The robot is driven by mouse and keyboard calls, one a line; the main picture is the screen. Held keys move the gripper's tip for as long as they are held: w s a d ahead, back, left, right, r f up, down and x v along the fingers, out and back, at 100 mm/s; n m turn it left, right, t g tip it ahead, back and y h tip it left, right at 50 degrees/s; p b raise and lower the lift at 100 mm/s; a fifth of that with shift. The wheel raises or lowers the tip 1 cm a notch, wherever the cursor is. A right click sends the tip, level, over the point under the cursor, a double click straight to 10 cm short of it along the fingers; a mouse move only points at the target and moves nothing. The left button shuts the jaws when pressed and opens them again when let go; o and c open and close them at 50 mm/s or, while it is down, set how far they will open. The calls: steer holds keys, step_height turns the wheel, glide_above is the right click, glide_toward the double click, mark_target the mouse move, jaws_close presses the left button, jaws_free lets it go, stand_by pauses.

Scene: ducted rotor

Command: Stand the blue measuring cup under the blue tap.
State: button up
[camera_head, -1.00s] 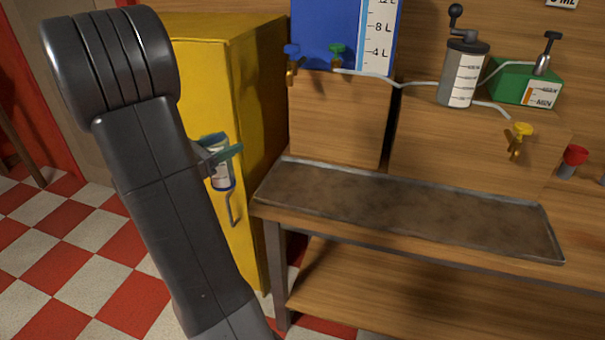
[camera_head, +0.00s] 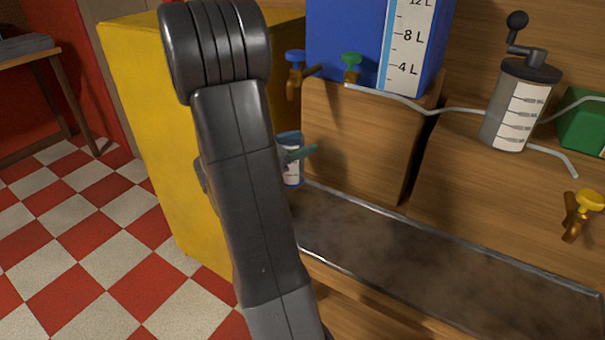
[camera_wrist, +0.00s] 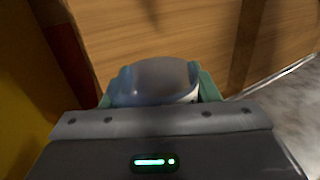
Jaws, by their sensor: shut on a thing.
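The blue measuring cup (camera_head: 292,172) is clear with a blue rim and a white scale, and looks upright. My gripper (camera_head: 297,155) is shut on it, with one green finger showing; my arm hides part of both. In the wrist view the cup (camera_wrist: 155,82) sits between the green fingers (camera_wrist: 155,90).
A yellow cabinet (camera_head: 150,120) stands close on the left. A crank cylinder (camera_head: 518,105) and a yellow tap (camera_head: 582,213) are at the right. The tray's middle is clear.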

mark_target(298, 164)
steer(key=shift+f+b, duration=0.35)
steer(key=shift+f, duration=2.6)
steer(key=shift+f, duration=0.15)
steer(key=o, duration=1.1)
steer(key=shift+r, duration=0.2)
steer(key=v, duration=1.2)
